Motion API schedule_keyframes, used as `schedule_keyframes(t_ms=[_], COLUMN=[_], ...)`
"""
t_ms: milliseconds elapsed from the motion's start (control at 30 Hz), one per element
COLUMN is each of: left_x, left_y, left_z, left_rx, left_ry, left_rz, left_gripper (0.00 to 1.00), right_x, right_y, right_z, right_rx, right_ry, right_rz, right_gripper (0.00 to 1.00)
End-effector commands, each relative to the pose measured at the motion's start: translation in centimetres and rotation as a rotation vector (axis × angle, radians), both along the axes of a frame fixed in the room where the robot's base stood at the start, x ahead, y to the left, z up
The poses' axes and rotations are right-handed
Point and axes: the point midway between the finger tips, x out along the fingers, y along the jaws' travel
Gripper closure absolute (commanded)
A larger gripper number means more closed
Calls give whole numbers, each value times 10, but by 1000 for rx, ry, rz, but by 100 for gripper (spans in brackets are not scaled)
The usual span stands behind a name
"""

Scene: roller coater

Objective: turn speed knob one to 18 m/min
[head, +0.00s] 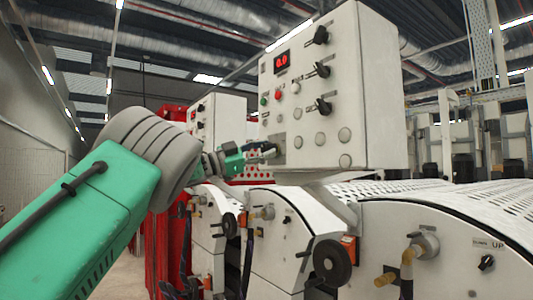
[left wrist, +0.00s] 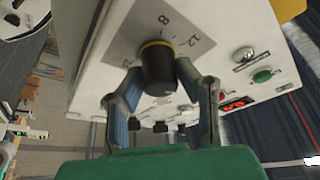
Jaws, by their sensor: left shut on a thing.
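The speed knob (left wrist: 158,66) is black with a yellow ring at its base, on a grey dial plate (left wrist: 128,42) with numbers such as 8 and 12. My left gripper (left wrist: 158,74) has a finger on each side of the knob and is shut on it. In the head view, my left gripper (head: 268,151) reaches the lower left of the white control box (head: 350,110), and the knob is mostly hidden behind it. The red display (head: 281,61) on the box reads 0.0. The right gripper is not in view.
Several black selector knobs (head: 322,70) and small buttons sit higher on the same panel. Below are white roller machines with a black handwheel (head: 332,261) and hose fittings. A second control box (head: 213,115) stands behind my left arm.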

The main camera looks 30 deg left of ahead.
Motion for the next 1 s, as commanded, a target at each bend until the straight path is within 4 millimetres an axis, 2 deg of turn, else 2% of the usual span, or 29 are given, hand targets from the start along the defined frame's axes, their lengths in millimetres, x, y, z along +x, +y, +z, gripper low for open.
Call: schedule_keyframes(t_ms=[600, 1000], left_x=[1, 1], left_y=[1, 1], left_z=[-2, -4], left_rx=[537, 783], left_ry=[-216, -315], left_rz=[-1, -4], left_gripper=[100, 100], right_x=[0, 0], right_y=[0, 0], right_z=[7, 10], right_rx=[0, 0], right_ry=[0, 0], right_rz=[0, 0], right_gripper=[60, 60])
